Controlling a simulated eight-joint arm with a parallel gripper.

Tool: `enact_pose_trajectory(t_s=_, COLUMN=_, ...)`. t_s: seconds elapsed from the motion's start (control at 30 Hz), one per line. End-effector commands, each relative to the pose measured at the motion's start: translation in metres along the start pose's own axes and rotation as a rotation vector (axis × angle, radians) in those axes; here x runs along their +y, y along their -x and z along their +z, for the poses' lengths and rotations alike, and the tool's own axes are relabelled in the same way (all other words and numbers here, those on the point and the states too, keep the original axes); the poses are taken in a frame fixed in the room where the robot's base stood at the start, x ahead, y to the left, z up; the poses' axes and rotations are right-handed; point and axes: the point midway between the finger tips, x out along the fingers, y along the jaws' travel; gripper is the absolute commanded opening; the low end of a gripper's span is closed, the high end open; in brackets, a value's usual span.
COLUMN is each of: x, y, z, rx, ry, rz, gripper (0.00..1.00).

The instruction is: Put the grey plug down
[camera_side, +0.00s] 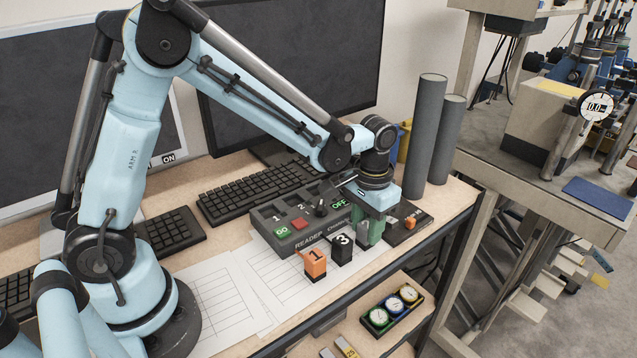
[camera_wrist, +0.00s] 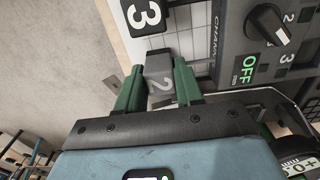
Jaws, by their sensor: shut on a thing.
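The grey plug (camera_wrist: 159,78), marked 2, is between the two green fingers of my gripper (camera_wrist: 158,72) in the wrist view. My gripper is shut on it. In the side view my gripper (camera_side: 368,234) is low in front of the reader box (camera_side: 306,216), at its right end. The fingers mostly hide the plug there, so I cannot tell whether it touches the table. The black plug (camera_side: 342,248), marked 3, stands just left of my gripper, and it also shows in the wrist view (camera_wrist: 148,14).
The orange plug (camera_side: 315,264), marked 1, stands left of the black plug. A dark device (camera_side: 404,228) with an orange piece lies right of my gripper. Paper sheets (camera_side: 215,296) lie on the table (camera_side: 440,205). Two tall grey cylinders (camera_side: 424,130) stand behind.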

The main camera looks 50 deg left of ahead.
Motion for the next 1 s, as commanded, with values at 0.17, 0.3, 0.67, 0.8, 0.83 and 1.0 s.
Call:
enact_pose_trajectory(t_s=0.17, x=0.000, y=-0.003, z=0.000, rx=0.000, ry=0.000, rz=0.000, gripper=0.06)
enact_pose_trajectory(t_s=0.3, x=0.000, y=-0.003, z=0.000, rx=0.000, ry=0.000, rz=0.000, gripper=0.53)
enact_pose_trajectory(t_s=0.67, x=0.000, y=-0.002, z=0.000, rx=0.000, ry=0.000, rz=0.000, gripper=0.61)
enact_pose_trajectory(t_s=0.8, x=0.000, y=0.008, z=0.000, rx=0.000, ry=0.000, rz=0.000, gripper=0.61)
enact_pose_trajectory(t_s=0.83, x=0.000, y=0.012, z=0.000, rx=0.000, ry=0.000, rz=0.000, gripper=0.61)
enact_pose_trajectory(t_s=1.0, x=0.000, y=0.041, z=0.000, rx=0.000, ry=0.000, rz=0.000, gripper=0.61)
